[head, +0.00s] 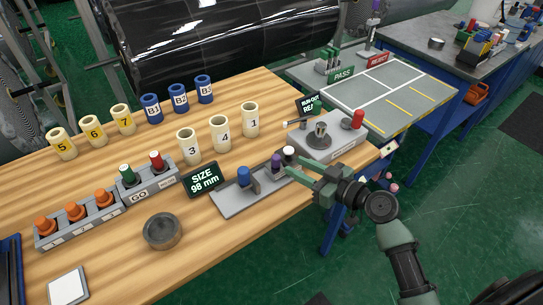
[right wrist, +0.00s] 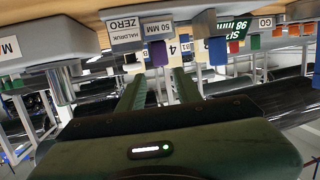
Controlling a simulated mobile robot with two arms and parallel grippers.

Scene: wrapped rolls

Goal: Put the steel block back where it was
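The steel block appears to be the small grey block marked 50 MM (right wrist: 157,28), with a purple knob (head: 276,160). It sits on the grey gauge plate (head: 232,205), between a blue-knobbed part (head: 243,176) and a white knob (head: 288,151). My right gripper (head: 289,172) reaches in from the right at the plate's right end, just beside the purple knob. In the right wrist view its fingers (right wrist: 157,85) are apart, with the purple knob beyond and between their tips. I see no grip on it. My left gripper is out of view.
A SIZE 98 mm display (head: 202,179) stands behind the plate. A grey fixture with a red knob (head: 358,119) is behind my gripper. Cream and blue numbered rolls, a button box (head: 148,183) and a dark round dish (head: 162,231) share the wooden table. The front middle is clear.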

